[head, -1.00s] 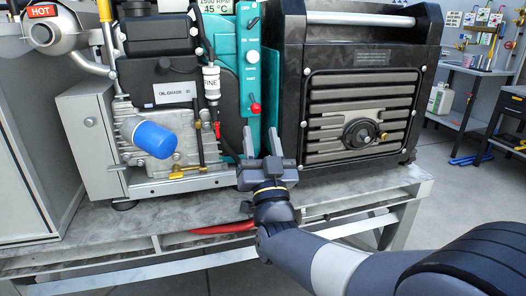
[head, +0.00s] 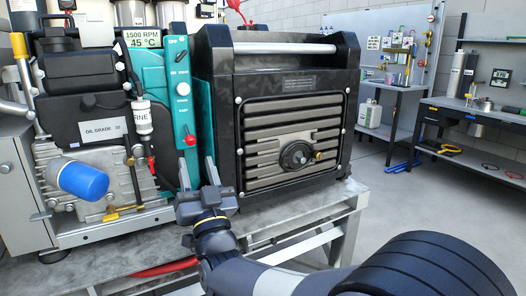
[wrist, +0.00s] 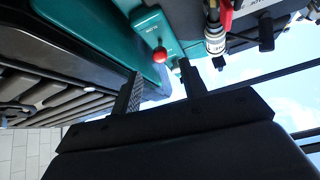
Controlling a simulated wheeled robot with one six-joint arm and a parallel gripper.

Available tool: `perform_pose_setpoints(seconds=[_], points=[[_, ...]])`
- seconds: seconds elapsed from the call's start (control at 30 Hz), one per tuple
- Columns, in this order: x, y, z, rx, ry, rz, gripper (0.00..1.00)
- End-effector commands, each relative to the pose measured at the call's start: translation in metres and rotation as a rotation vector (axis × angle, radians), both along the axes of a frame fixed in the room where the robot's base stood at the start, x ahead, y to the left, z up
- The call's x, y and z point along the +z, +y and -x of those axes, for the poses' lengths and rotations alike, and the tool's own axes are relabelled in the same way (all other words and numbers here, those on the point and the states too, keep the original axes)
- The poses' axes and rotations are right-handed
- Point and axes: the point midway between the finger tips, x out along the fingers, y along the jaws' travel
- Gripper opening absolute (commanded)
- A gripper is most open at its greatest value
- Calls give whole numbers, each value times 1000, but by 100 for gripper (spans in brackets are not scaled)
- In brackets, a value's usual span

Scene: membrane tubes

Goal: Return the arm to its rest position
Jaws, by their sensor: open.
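My gripper (head: 198,176) is in front of the machine's lower edge, between the engine side and the black generator housing (head: 290,115). Its two fingers point up and stand apart with nothing between them. In the wrist view the fingers of my gripper (wrist: 158,88) are also apart and empty, near the teal panel with a red knob (wrist: 160,55). My arm reaches in from the lower right of the head view.
The blue filter (head: 80,181) sticks out at the left. A grey metal bench (head: 340,207) carries the machine. A red hose (head: 165,267) lies below the bench top. Workbenches (head: 470,112) stand at the right, with open floor before them.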

Motion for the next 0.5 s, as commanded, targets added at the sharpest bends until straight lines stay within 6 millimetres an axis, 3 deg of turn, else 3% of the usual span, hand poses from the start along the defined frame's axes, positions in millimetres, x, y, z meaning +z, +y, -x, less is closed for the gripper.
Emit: perform_pose_setpoints(seconds=[0.3, 0.5], points=[[30, 19, -37, 1, -1, 0, 41], [41, 25, -51, -1, 0, 1, 41]])
